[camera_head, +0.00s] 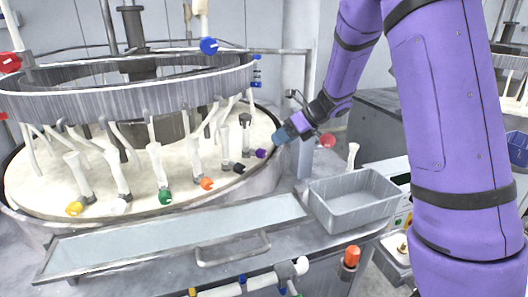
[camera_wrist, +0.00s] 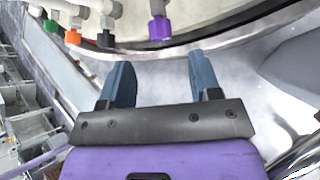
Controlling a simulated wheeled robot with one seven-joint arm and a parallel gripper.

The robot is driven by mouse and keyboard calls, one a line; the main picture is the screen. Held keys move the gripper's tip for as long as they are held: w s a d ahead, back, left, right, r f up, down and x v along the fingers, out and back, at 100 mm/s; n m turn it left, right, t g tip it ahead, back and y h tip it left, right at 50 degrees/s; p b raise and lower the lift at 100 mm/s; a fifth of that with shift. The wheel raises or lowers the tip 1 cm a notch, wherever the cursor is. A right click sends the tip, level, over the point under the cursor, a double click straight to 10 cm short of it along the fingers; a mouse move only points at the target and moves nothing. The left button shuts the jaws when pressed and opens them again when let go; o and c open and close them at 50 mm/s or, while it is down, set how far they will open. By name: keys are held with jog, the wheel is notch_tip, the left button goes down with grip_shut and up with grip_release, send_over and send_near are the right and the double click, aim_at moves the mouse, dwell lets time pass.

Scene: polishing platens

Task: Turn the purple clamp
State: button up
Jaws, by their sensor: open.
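The purple clamp (camera_head: 261,153) sits at the right end of a row of coloured clamps along the front right rim of the round platen. In the wrist view the purple clamp (camera_wrist: 159,27) hangs at the end of a white tube, beyond my fingertips and roughly centred between them. My gripper (camera_head: 282,134) is just right of the clamp in the head view, apart from it. In the wrist view my gripper (camera_wrist: 159,78) shows two blue fingers spread wide with nothing between them.
Black (camera_head: 239,168), orange (camera_head: 206,184), green (camera_head: 165,197) and yellow (camera_head: 75,208) clamps line the rim to the left. A grey bin (camera_head: 350,212) stands at the right on the ledge. A long shallow tray (camera_head: 170,239) lies in front. A red knob (camera_head: 328,140) is right of my gripper.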

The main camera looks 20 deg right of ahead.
aim_at(264, 151)
jog(key=x, duration=0.7)
jog(key=shift+w+a+f, duration=0.1)
jog(key=shift+a+f, duration=0.15)
jog(key=shift+a, duration=0.05)
jog(key=c, duration=0.9)
